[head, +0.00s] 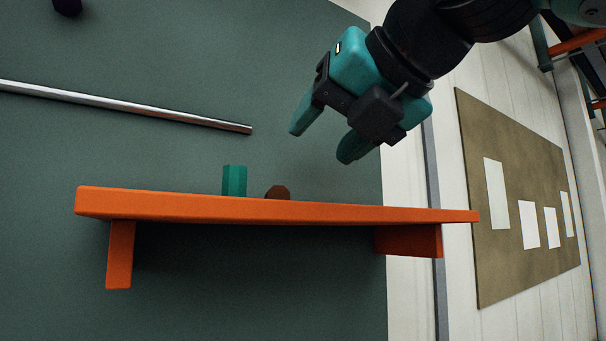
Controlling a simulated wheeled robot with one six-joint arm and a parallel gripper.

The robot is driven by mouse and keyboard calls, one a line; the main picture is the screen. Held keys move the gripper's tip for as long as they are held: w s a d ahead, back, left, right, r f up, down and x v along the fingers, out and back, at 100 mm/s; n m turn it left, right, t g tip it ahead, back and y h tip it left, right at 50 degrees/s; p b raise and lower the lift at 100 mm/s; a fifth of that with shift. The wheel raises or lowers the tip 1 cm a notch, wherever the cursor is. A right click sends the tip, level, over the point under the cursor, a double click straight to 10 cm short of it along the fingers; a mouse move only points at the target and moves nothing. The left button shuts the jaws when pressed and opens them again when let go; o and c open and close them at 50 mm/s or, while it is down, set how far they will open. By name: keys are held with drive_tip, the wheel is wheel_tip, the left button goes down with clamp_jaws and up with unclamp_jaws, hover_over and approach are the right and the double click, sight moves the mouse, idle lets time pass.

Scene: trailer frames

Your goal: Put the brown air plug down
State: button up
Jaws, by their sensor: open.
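The brown air plug (278,192) rests on an orange shelf (300,213), with its lower part hidden behind the shelf's front edge. My gripper (322,146) is above the shelf, up and to the right of the brown plug. Its two teal fingers are apart, with nothing between them. The gripper does not touch the plug or the shelf.
A green hexagonal piece (235,181) stands on the shelf just left of the plug. A metal rod (130,107) lies above the shelf's left half against the dark green panel. A dark object (68,6) shows at top left. The shelf's right part looks clear.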

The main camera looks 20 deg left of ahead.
drive_tip(key=shift+v, duration=1.55)
drive_tip(key=shift+w, duration=0.1)
